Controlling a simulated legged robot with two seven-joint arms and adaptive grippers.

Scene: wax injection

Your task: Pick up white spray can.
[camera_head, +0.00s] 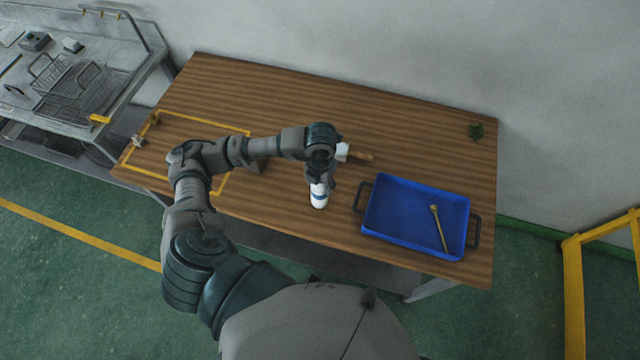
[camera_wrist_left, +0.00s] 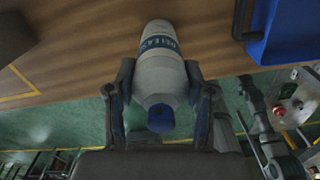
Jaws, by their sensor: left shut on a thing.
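The white spray can (camera_head: 319,196) has a blue band and shows below my left gripper (camera_head: 320,178) in the head view, near the front edge of the table. I cannot tell whether the can touches the table. My right gripper is not in view.
A blue tray (camera_head: 385,232) with a wooden-handled tool (camera_head: 438,226) in it stands right of the can. A brush (camera_head: 356,154) lies behind the gripper. Yellow tape (camera_head: 205,122) marks the left of the wooden table (camera_head: 290,90).

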